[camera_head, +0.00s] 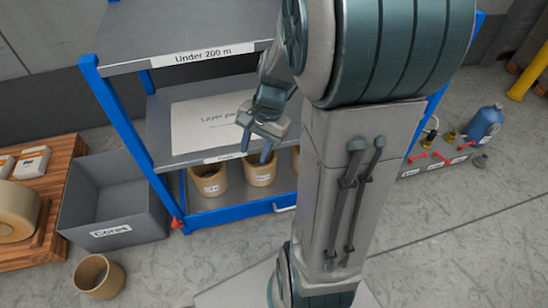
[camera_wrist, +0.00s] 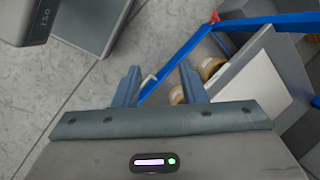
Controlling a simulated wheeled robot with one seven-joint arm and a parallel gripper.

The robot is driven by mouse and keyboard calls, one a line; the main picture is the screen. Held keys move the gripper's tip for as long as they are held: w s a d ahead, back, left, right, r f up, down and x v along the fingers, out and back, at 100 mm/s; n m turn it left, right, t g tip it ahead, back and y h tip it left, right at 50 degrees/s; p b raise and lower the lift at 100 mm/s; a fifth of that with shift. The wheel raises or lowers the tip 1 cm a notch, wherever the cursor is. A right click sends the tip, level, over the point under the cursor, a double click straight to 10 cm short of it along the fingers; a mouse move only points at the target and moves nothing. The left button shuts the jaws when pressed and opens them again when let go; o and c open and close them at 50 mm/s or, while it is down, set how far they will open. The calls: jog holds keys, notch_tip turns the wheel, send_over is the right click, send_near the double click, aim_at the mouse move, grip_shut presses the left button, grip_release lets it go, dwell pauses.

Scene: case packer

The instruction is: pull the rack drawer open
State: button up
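The rack (camera_head: 118,115) has blue posts and grey shelves. Its low drawer has a blue front (camera_head: 232,214) with a small white handle (camera_head: 285,208) at the right, and appears closed. Tan cores (camera_head: 209,178) stand behind that front. In the wrist view the blue front (camera_wrist: 190,46) runs diagonally, and the white handle (camera_wrist: 148,81) shows between the finger lines. My gripper (camera_head: 257,150) is open and empty, in front of the middle shelf and above the drawer. Its fingers also show apart in the wrist view (camera_wrist: 160,72). I see no contact with the handle; the depth gap is unclear.
A grey bin labelled Cores (camera_head: 112,205) stands left of the rack, near a loose tan core (camera_head: 99,276) on the floor. A wooden pallet (camera_head: 60,165) is further left. A grey board with red parts and a blue jug (camera_head: 485,123) is right. The floor before the rack is partly clear.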

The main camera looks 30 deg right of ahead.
jog(key=w+d+f+m+t+y+b, duration=0.2)
jog(key=d+f+m+b, duration=0.4)
jog(key=f, duration=0.6)
jog(key=w+d+f+m+t+y+b, duration=0.25)
jog(key=d+f+m, duration=0.35)
jog(key=f, duration=0.6)
jog(key=w+d+f+m+t+y+b, duration=0.15)
jog(key=d+f+m+b, duration=0.25)
jog(key=f+m+b, duration=0.55)
jog(key=s+d+f+m+t+h+b, duration=0.2)
jog(key=d+f+m+t+b, duration=0.15)
jog(key=f+m, duration=0.6)
jog(key=s+d+f+m+t+h+b, duration=0.2)
jog(key=s+d+f+m+t, duration=0.15)
jog(key=f, duration=1.05)
jog(key=s+d+f+m+t+h+b, duration=0.2)
jog(key=d+f+m+t+h, duration=0.15)
jog(key=f+m, duration=0.6)
jog(key=shift+n+g+y, duration=0.35)
jog(key=shift+n+y, duration=0.1)
jog(key=shift+n, duration=0.45)
jog(key=shift+f+b+x, duration=0.3)
jog(key=shift+b+x, duration=0.45)
jog(key=shift+x, duration=1.6)
jog(key=shift+f+b+x, duration=0.35)
jog(key=shift+b+x, duration=0.45)
jog(key=shift+x, duration=1.55)
jog(key=shift+f+b+x, duration=0.3)
jog(key=shift+b+x, duration=0.45)
jog(key=shift+x, duration=1.6)
